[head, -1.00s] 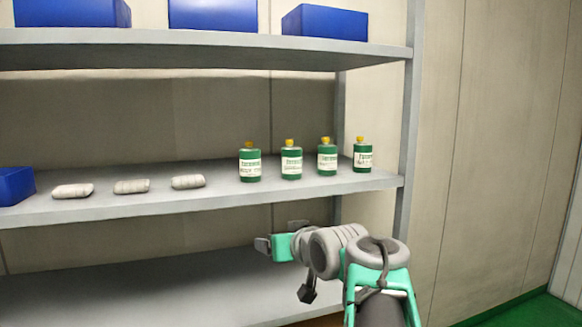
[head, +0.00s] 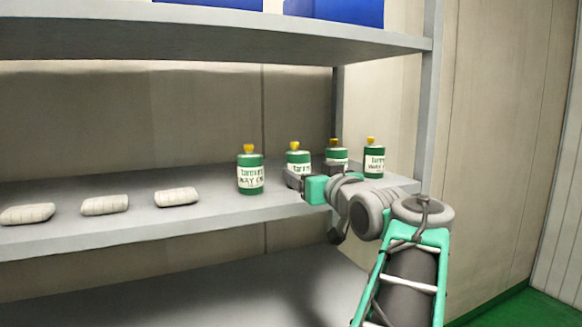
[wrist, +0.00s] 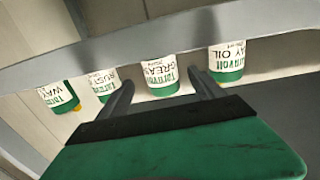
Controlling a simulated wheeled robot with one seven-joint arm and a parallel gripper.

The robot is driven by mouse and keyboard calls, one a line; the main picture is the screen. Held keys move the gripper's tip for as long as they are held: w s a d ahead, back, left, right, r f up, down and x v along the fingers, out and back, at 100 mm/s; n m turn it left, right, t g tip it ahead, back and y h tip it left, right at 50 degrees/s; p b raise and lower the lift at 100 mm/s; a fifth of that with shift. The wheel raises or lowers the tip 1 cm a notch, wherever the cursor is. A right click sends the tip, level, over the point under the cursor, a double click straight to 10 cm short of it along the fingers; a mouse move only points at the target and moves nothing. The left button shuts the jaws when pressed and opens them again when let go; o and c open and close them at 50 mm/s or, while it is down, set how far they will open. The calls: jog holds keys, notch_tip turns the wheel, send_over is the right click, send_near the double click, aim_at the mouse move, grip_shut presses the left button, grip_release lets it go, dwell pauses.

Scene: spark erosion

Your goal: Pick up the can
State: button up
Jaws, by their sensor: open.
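Four green cans with white labels and yellow caps stand in a row on the middle shelf. In the head view they are the leftmost can (head: 250,174), second can (head: 298,159), third can (head: 337,154) and rightmost can (head: 374,162). My gripper (head: 312,173) is open at the shelf's front edge, partly covering the second and third cans. In the wrist view, which looks upside down, the can labelled grease (wrist: 160,76) shows between the fingers of the gripper (wrist: 161,79). The way oil can (wrist: 227,62) is beyond the right finger. Contact cannot be told.
The middle shelf (head: 215,212) also holds three pale wrapped packs (head: 105,205) left of the cans. The upper shelf (head: 240,35) with blue boxes (head: 335,11) hangs above. A shelf post (head: 428,110) stands right of the cans.

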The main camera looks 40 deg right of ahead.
aim_at(303, 170)
jog(key=p+x, duration=0.3)
jog(key=x, duration=0.2)
jog(key=shift+w+r, duration=0.15)
jog(key=shift+w, duration=0.2)
jog(key=shift+w+d, duration=0.15)
jog(key=shift+w, duration=0.1)
jog(key=c, duration=1.6)
grip_shut()
